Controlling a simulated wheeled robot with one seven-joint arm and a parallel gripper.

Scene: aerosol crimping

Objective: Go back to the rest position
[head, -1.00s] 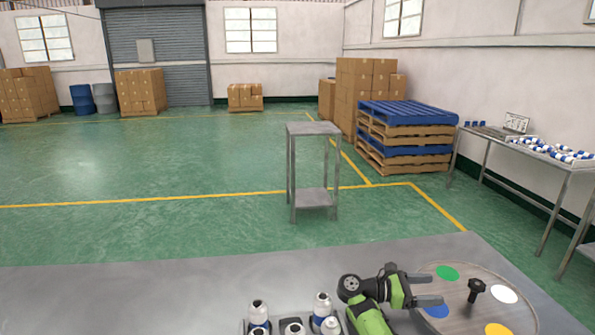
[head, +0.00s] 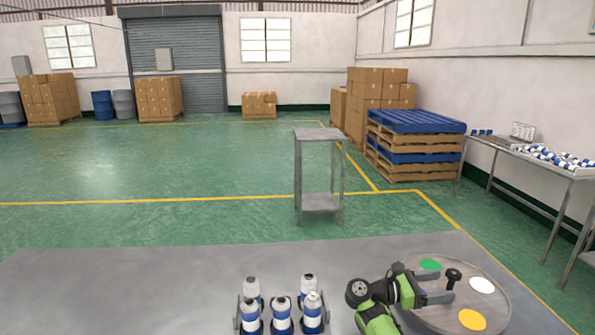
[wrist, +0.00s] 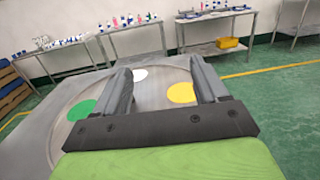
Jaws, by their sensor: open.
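My gripper (head: 437,286) is open and empty over the round turntable (head: 497,309), at the lower right in the head view. In the wrist view my gripper (wrist: 166,84) shows two parallel fingers with a wide gap. Between and beside them lie the turntable's white spot (wrist: 140,75), yellow spot (wrist: 181,93) and green spot (wrist: 81,110). In the head view the green spot (head: 430,264), white spot (head: 481,285) and yellow spot (head: 472,320) show. A black knob (head: 453,276) stands on the turntable, just beyond the fingertips. My green and black arm hides part of the turntable.
Several blue-and-white cans (head: 281,316) stand in a group left of my arm on the grey table (head: 130,280). A metal stand (head: 318,135) and stacked pallets (head: 415,145) are beyond on the green floor. A side table (head: 540,160) with cans runs along the right wall.

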